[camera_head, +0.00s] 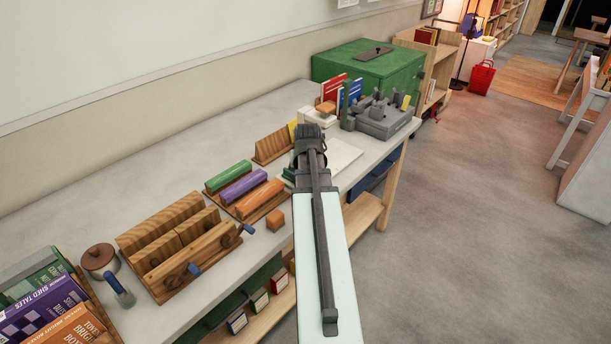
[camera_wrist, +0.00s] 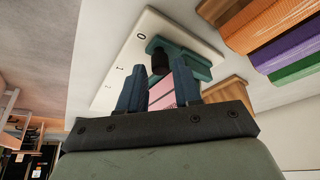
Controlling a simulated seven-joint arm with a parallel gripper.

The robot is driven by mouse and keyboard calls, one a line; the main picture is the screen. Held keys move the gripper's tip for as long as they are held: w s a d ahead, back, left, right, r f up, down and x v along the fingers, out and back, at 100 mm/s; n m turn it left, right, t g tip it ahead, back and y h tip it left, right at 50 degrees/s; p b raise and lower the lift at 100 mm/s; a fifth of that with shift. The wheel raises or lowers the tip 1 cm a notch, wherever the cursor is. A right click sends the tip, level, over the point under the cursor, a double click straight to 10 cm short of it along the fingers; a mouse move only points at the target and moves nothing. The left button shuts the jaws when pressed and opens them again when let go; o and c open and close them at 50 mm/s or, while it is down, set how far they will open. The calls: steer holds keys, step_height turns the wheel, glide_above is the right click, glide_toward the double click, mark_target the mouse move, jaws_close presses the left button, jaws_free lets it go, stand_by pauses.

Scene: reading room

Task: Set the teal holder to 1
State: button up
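The teal holder (camera_wrist: 190,62) lies on a white board (camera_wrist: 150,22) in the wrist view, with a dark round knob (camera_wrist: 160,62) at its left end. The board carries a 0 near the knob and 1-like marks farther down its left edge. In the head view a sliver of teal (camera_head: 288,175) shows left of my arm, and the board (camera_head: 343,155) is partly hidden behind it. My gripper (camera_wrist: 158,72) is open, its blue fingers apart, with the knob at or just beyond the fingertips. I cannot tell whether they touch. A pink surface (camera_wrist: 161,94) shows between the fingers.
Wooden racks with green, purple and orange bars (camera_head: 243,187) stand left of my arm. A grey block fixture (camera_head: 380,118) and green cabinet (camera_head: 370,65) are behind. An orange cube (camera_head: 275,219) sits near the table's front edge. The table's wall side has bare room.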

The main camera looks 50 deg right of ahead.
steer(key=shift+x, duration=0.75)
jaws_close()
